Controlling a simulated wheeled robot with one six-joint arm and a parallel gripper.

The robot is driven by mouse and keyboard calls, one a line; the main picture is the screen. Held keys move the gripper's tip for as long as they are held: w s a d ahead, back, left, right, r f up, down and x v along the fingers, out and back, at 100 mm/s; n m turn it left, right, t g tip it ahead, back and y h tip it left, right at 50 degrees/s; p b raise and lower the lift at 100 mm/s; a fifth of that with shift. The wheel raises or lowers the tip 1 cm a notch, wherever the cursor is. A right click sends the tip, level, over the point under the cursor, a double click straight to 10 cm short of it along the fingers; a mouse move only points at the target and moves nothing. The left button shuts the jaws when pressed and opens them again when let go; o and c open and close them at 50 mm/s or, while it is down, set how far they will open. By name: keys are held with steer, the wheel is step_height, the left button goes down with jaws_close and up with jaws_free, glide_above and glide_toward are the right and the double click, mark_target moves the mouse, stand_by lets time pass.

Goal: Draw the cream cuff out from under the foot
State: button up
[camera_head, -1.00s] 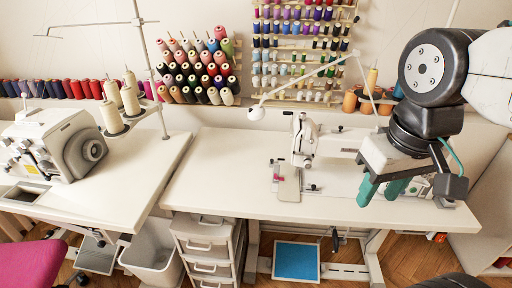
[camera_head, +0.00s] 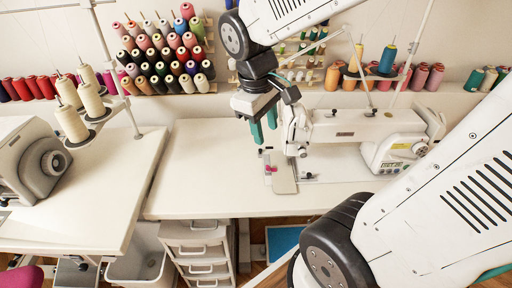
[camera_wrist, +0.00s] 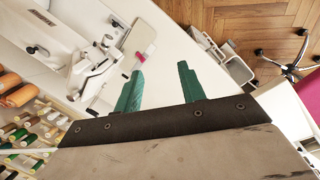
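The white sewing machine (camera_head: 350,124) stands on the white table (camera_head: 205,180); its head and foot area (camera_head: 297,140) are at its left end, above a grey plate (camera_head: 284,180). The machine also shows at upper left in the wrist view (camera_wrist: 62,32). I cannot make out the cream cuff against the pale plate and table. My gripper (camera_head: 264,128) hangs above the table, just left of the machine head, fingers pointing down. In the wrist view its two teal fingers (camera_wrist: 160,70) are apart with nothing between them.
A small pink item (camera_wrist: 140,57) lies beside the machine head. Thread cones (camera_head: 165,55) hang on the back wall. Another machine (camera_head: 40,165) stands on the left table, with cones on a stand (camera_head: 85,118). The table left of my gripper is clear.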

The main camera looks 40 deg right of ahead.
steer(key=w+d+f+n+g+h, duration=0.1)
steer(key=w+d+f+n, duration=0.3)
steer(key=w+f, duration=0.35)
steer(key=n+g+h, duration=0.1)
steer(key=n, duration=0.3)
glide_toward(269, 166)
steer(key=f, duration=0.1)
steer(key=x, duration=0.8)
steer(key=shift+d+r, duration=0.1)
steer(key=shift+d, duration=0.05)
jaws_close()
